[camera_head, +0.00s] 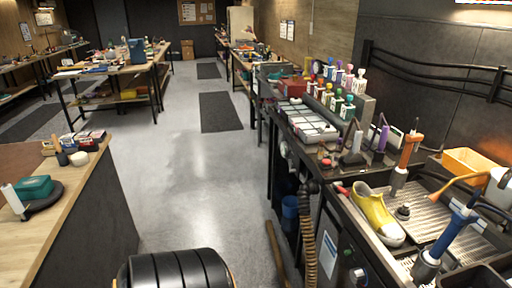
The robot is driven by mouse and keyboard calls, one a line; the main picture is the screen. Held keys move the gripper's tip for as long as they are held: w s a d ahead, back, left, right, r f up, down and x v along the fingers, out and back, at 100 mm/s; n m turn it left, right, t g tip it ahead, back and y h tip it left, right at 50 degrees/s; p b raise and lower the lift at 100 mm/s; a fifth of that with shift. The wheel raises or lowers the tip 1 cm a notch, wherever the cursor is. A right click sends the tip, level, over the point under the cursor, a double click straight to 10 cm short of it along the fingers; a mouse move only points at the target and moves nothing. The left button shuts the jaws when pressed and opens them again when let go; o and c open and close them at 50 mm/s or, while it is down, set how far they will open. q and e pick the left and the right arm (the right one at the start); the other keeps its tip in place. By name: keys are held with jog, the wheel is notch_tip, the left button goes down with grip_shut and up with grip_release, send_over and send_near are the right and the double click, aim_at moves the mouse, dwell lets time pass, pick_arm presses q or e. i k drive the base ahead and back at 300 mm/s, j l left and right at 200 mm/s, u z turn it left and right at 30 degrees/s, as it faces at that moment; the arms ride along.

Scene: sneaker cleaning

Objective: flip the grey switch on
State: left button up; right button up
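I cannot pick out a grey switch for certain. A small round control knob (357,275), pale and dark, sits low on the dark front of the wash bench at the bottom right. It is too small to tell its setting or whether it is the switch. A white label panel (329,250) is on the same front, to its left. Neither of my grippers is in view.
A yellow and white shoe (379,214) lies on the metal wash bench (424,196) beside orange-handled (409,150) and blue-handled (446,238) tools. A ribbed hose (308,232) hangs at the bench front. A wooden counter (60,225) stands left. The grey aisle (190,175) between is clear.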

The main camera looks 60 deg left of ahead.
aim_at(290, 171)
jog(key=u, duration=1.8)
jog(key=i+j+z, duration=0.1)
jog(key=i+j, duration=0.3)
jog(key=i+j+z, duration=0.1)
jog(key=i+j, duration=0.3)
jog(key=i+j+z, duration=0.1)
jog(key=i+j, duration=0.3)
jog(key=j, duration=0.2)
jog(key=i+j, duration=0.35)
jog(key=j, duration=0.15)
jog(key=i+j+z, duration=0.15)
jog(key=i+j, duration=0.2)
jog(key=j, duration=0.2)
